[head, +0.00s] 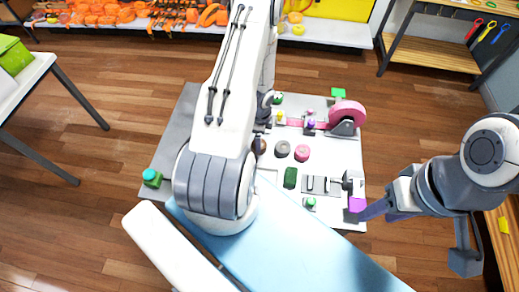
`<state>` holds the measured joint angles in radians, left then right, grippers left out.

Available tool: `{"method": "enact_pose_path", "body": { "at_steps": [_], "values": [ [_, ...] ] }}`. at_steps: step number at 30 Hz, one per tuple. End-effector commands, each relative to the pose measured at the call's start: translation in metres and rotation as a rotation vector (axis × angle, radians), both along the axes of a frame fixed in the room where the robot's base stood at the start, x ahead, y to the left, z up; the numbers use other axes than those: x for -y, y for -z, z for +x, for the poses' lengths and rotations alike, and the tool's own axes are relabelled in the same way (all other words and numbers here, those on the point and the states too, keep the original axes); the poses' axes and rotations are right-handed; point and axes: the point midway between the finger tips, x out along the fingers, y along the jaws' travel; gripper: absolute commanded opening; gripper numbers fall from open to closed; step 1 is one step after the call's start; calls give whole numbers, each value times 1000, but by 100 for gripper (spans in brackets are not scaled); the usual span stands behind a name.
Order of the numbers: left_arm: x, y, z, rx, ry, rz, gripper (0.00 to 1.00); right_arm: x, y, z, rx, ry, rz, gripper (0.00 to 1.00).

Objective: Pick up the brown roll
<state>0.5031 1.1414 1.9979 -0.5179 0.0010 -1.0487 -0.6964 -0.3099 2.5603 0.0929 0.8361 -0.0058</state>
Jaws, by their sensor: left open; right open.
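The brown roll (259,146) is a small dark round piece on the white board (335,165), at the right edge of my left arm, which partly hides it. My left gripper (263,121) is open just above the roll in the picture, with its fingers small and partly hidden by my arm. I cannot tell whether it touches the roll. My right gripper (372,209) is open at the board's right edge, beside a magenta block (357,204) and well away from the roll.
A grey-mauve roll (282,149) and a dark pink roll (302,153) lie right of the brown one. A large pink strap reel (347,115) and a dark green block (290,177) are also on the board. Shelves of orange items (110,14) stand behind.

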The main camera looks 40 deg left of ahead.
Motion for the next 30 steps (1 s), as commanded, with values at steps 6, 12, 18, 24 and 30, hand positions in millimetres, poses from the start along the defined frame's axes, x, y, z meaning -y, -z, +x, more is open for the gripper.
{"method": "enact_pose_path", "body": {
  "at_steps": [6, 12, 18, 24, 30],
  "values": [
    [-3, 20, -2, -1, -2, 0, 100, 0, 21, 0, 0, -2, 0, 50],
    [-5, 46, -4, -1, 0, 0, 100, 0, 48, 0, 0, -2, 0, 50],
    [-5, 51, -4, 0, -1, 0, 100, 0, 53, 0, 0, -1, 0, 50],
    [-5, 49, -4, 0, -1, 0, 85, 0, 52, 0, 0, -1, 0, 50],
    [-5, 49, -4, 0, -1, 0, 16, 0, 52, 0, 0, -1, 0, 50]
  ]
}}
